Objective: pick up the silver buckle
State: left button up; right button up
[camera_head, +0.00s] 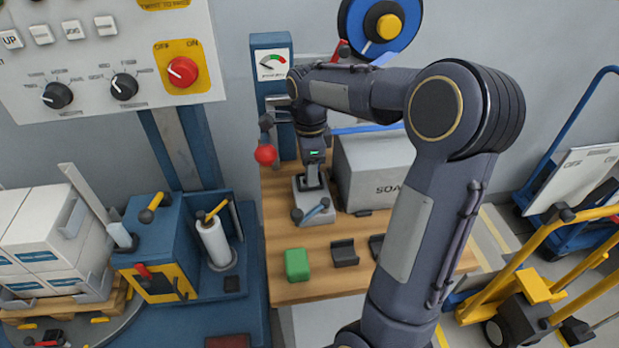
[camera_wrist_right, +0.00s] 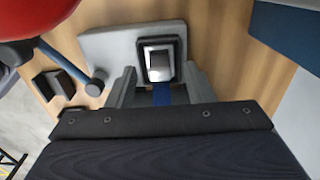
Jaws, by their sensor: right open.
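The silver buckle (camera_wrist_right: 158,62) shows in the right wrist view as a bright metal frame in a dark surround, on a pale grey block. A blue strap (camera_wrist_right: 162,95) runs from it toward my wrist. My right gripper (camera_wrist_right: 160,88) is open, with one grey finger on each side of the buckle's near end and strap. I cannot tell whether the fingers touch it. In the head view my right gripper (camera_head: 313,174) points down over the grey block (camera_head: 308,205) on the wooden bench; the buckle cannot be made out there. My left gripper is not in view.
The wooden bench (camera_head: 340,283) also bears a green block (camera_head: 297,264), a dark bracket (camera_head: 344,252) and a grey box (camera_head: 375,170). A lever with a red ball (camera_head: 265,154) stands close left of my gripper. A gauge post (camera_head: 271,65) rises behind.

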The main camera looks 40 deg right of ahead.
grip_shut()
